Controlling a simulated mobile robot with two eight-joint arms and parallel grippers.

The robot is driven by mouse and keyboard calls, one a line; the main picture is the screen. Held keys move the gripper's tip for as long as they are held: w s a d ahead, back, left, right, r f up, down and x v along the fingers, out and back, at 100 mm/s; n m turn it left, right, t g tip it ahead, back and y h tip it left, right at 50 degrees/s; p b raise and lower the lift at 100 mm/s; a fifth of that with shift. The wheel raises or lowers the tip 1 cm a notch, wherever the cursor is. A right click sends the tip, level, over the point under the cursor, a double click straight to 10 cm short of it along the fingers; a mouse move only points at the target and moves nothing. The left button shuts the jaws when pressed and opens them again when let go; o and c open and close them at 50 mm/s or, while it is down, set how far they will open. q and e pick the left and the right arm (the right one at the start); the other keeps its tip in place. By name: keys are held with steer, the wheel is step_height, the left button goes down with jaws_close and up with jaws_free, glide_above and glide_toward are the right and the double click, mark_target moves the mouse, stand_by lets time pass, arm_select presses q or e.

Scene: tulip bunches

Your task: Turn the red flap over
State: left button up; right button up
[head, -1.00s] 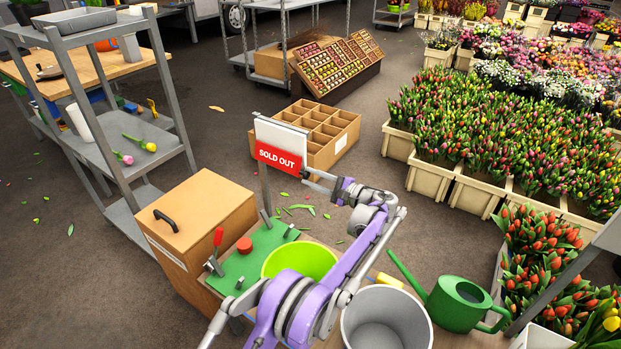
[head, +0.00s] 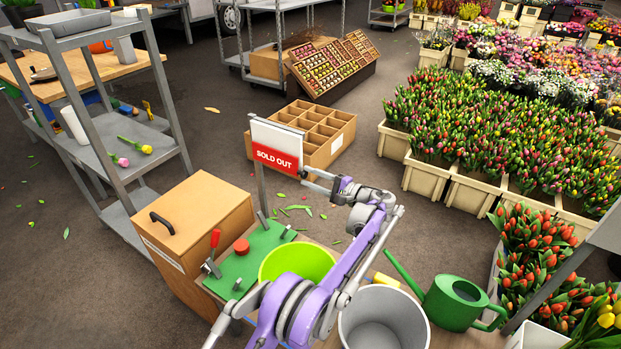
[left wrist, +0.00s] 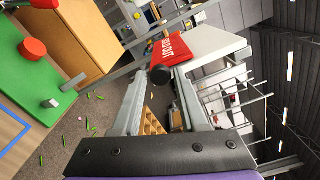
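The red SOLD OUT flap (head: 277,158) hangs on the lower front of a white board (head: 276,133) on a grey post (head: 261,185). It also shows, steeply angled, in the left wrist view (left wrist: 167,48). My left gripper (head: 304,178) is at the flap's lower right side. In the left wrist view, my left gripper's fingers (left wrist: 160,88) stand apart, with a dark round knob (left wrist: 160,76) between their tips, just below the flap. I see no clear grip on the knob; exact contact is hard to tell. My right gripper is not in view.
A green board (head: 250,262) with a red button and red lever lies by the post. A wooden box (head: 193,222), lime bucket (head: 296,262), grey bucket (head: 383,318) and green watering can (head: 455,303) stand close around my left arm. A compartment crate (head: 335,145) is behind the flap.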

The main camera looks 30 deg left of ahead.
arm_select(q)
steer(key=shift+o, duration=1.2)
steer(key=d+p, duration=0.1)
steer(key=d, duration=0.9)
steer(key=shift+s+d, duration=0.4)
steer(key=shift+a+r, duration=0.1)
